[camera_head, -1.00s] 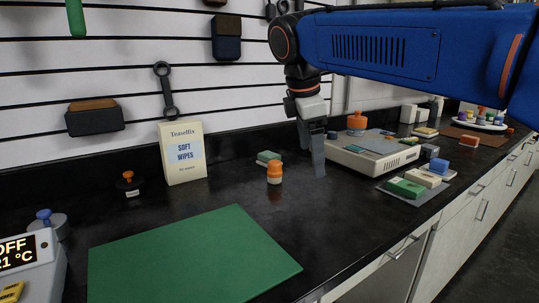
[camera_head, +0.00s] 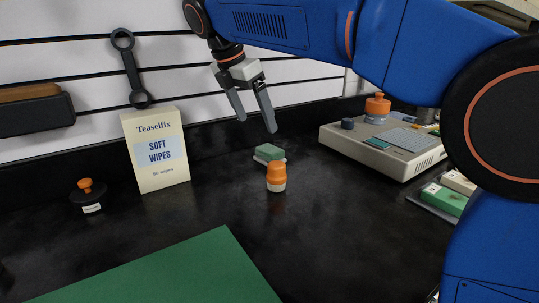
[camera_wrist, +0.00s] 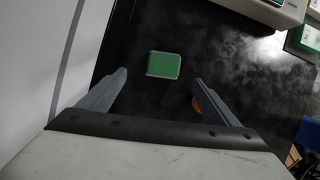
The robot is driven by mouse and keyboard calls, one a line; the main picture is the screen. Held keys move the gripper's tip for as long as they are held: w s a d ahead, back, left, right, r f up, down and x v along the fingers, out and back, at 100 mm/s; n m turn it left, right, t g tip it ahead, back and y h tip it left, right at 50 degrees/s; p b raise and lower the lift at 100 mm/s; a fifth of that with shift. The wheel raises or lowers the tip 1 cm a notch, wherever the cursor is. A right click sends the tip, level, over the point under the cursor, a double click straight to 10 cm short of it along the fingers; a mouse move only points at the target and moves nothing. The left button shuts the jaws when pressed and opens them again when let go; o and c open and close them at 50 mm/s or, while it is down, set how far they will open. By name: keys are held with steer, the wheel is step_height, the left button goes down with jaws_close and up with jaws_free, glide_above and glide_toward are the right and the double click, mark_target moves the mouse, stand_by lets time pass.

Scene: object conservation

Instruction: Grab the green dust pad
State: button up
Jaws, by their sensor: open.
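The green pad (camera_head: 269,153), with a pale underside, lies on the black counter behind a small orange-capped bottle (camera_head: 276,177). In the wrist view the pad (camera_wrist: 163,65) lies flat, between and just beyond the fingertips. My gripper (camera_head: 256,123) is open and empty, pointing down above the pad and apart from it. It also shows in the wrist view (camera_wrist: 160,78), one finger on each side. The orange cap (camera_wrist: 207,103) is partly hidden behind the right finger there. Another green block (camera_head: 444,198) sits at the right on a grey tray.
A wipes box (camera_head: 156,150) stands left of the pad against the wall. A beige device (camera_head: 388,148) stands to its right. A black item with an orange knob (camera_head: 87,196) is at far left. A green mat (camera_head: 170,272) lies in front.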

mark_target(270, 148)
steer(key=x, duration=0.6)
steer(key=shift+d+f, duration=0.15)
steer(key=shift+d+x, duration=0.15)
steer(key=shift+x, duration=1.15)
steer(key=shift+d+x, duration=0.15)
steer(key=shift+x, duration=1.15)
steer(key=shift+s, duration=0.2)
steer(key=c, duration=1.2)
steer(key=shift+o, duration=0.2)
